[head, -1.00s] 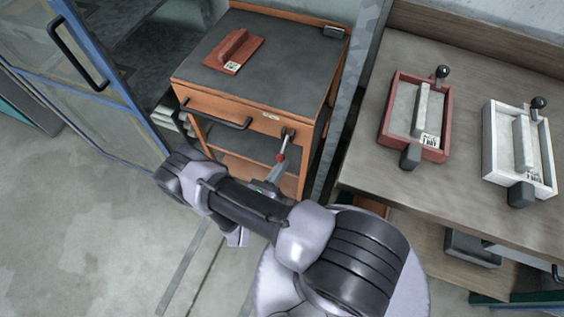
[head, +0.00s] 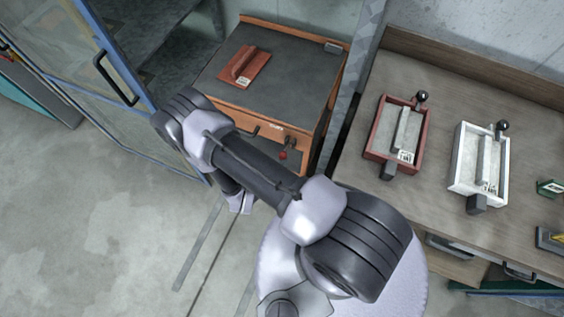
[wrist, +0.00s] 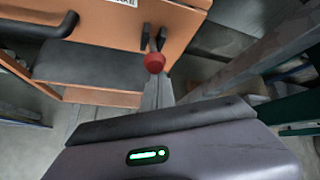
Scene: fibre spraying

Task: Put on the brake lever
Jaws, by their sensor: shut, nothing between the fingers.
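The brake lever is on the front of the orange cart. Its red knob (head: 283,155) shows just past my arm in the head view. In the wrist view the red knob (wrist: 154,63) is near the top middle, with a metal stem above it running to a dark mount. My gripper (wrist: 157,82) is shut and empty, its fingers pointing at the knob from below. The tips end right at or just behind the knob; I cannot tell whether they touch.
The orange cart (head: 270,75) has a dark top with a red block piece (head: 245,66). At right, a wooden bench (head: 430,220) holds a red-framed tray (head: 370,150) and a white-framed tray (head: 456,175). A grey post stands between cart and bench. A blue-framed glass door is at left.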

